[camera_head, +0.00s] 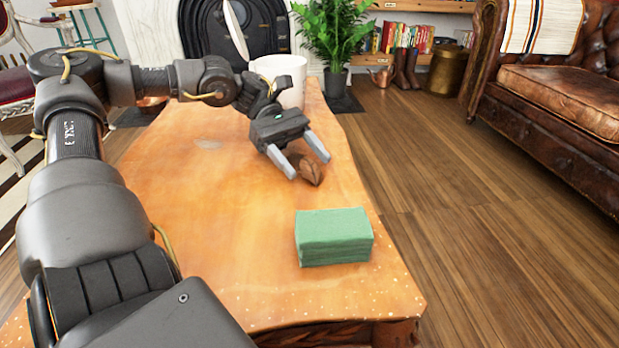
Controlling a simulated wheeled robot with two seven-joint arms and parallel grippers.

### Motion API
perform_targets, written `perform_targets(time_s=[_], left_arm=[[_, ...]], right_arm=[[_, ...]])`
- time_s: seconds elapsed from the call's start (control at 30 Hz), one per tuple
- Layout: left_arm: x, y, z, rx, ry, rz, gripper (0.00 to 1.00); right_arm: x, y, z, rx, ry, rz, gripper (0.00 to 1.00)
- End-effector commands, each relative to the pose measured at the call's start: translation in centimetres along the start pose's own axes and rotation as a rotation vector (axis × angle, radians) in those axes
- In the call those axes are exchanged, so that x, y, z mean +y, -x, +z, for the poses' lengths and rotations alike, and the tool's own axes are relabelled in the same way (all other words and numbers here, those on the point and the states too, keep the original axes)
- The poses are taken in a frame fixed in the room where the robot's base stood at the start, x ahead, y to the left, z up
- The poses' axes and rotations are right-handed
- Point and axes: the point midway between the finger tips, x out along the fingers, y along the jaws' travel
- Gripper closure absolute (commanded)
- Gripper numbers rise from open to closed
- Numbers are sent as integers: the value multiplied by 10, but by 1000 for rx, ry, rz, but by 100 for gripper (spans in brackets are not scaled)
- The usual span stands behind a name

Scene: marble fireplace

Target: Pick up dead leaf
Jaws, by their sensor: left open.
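The dead leaf (312,172) is a small brown, curled shape on the wooden table (215,215), near its right edge. My left gripper (308,166) is open, its two pale fingers pointing down toward the front. The fingertips are at the leaf, one on its left and one at its upper side. I cannot tell whether they touch it. The gripper partly covers the leaf's far side. My right gripper is not in view.
A green block (333,237) lies on the table in front of the leaf. A white bin (279,76) with a raised lid stands behind my gripper. A leather sofa (550,100) is at right, a potted plant (333,35) behind. The table's left middle is mostly clear.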

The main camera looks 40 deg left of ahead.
Motion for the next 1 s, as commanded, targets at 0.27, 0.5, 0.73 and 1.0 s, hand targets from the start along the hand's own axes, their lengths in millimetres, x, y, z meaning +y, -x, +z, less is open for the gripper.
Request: perform_targets(time_s=[0.27,0.5,0.73,1.0], left_arm=[[0,-18,0,0,1,0,36],[0,-18,1,1,1,0,49],[0,-18,0,1,1,0,79],[0,-18,0,1,2,0,91]], right_arm=[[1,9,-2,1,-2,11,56],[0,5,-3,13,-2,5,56],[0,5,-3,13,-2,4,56],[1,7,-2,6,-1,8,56]])
